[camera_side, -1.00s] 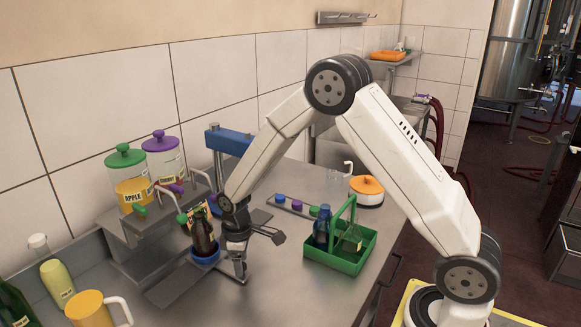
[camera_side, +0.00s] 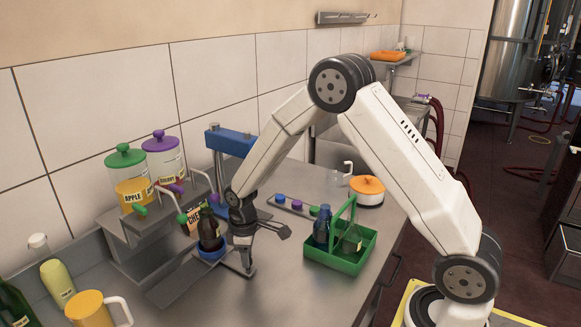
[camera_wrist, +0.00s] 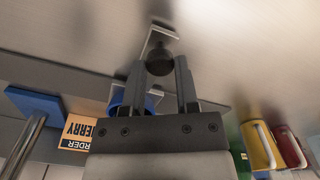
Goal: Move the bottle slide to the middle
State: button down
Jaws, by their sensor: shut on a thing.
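The bottle slide is a blue cup (camera_side: 211,253) on a flat metal rail (camera_side: 172,286), with a dark brown bottle (camera_side: 209,232) upright in it. In the wrist view the blue cup (camera_wrist: 118,101) is partly hidden behind a finger. A metal arm with a dark knob (camera_wrist: 159,62) shows there too. My gripper (camera_wrist: 158,75) has its fingers on either side of this knob and is shut on it. In the side view my gripper (camera_side: 246,266) is low, just right of the cup, and its fingertips are hard to make out.
Apple (green lid) (camera_side: 132,190) and cherry (purple lid) (camera_side: 165,165) jars stand on a raised shelf with spouts. A blue-topped post (camera_side: 229,137) stands behind. An order card (camera_side: 196,219) reads cherry. A green bottle carrier (camera_side: 335,262) is to the right, a yellow mug (camera_side: 90,308) at front left.

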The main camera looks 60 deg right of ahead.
jog(key=shift+d, duration=1.95)
jog(key=shift+d, duration=1.7)
jog(key=shift+c, duration=1.4)
grip_release()
jog(key=shift+r, duration=0.1)
notch_tip(320, 180, up, 8)
